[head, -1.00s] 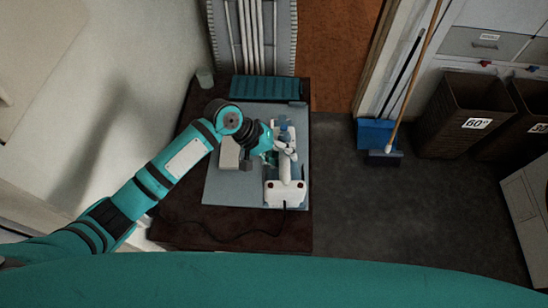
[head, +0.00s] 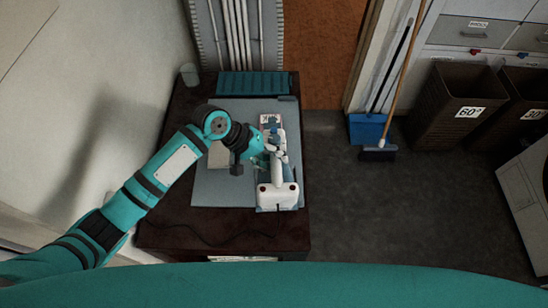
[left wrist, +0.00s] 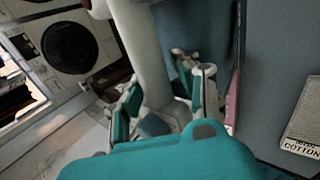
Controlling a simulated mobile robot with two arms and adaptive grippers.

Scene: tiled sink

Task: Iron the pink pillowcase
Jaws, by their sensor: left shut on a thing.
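The white iron (head: 278,194) is at the near right end of the grey-blue ironing mat (head: 225,192). My left gripper (head: 272,147) is shut on its handle; in the left wrist view the gripper's fingers (left wrist: 165,98) are on either side of the white handle (left wrist: 140,50). A thin pink edge also shows in the left wrist view (left wrist: 232,105). The iron and my gripper hide most of the cloth. My right gripper is not in view.
The mat lies on a dark brown table (head: 165,215), with a dark cord near its front. A beige item (head: 219,156) lies left of the gripper; a label reading COTTON (left wrist: 304,134) shows in the wrist view. A teal ribbed tray (head: 252,84) is behind.

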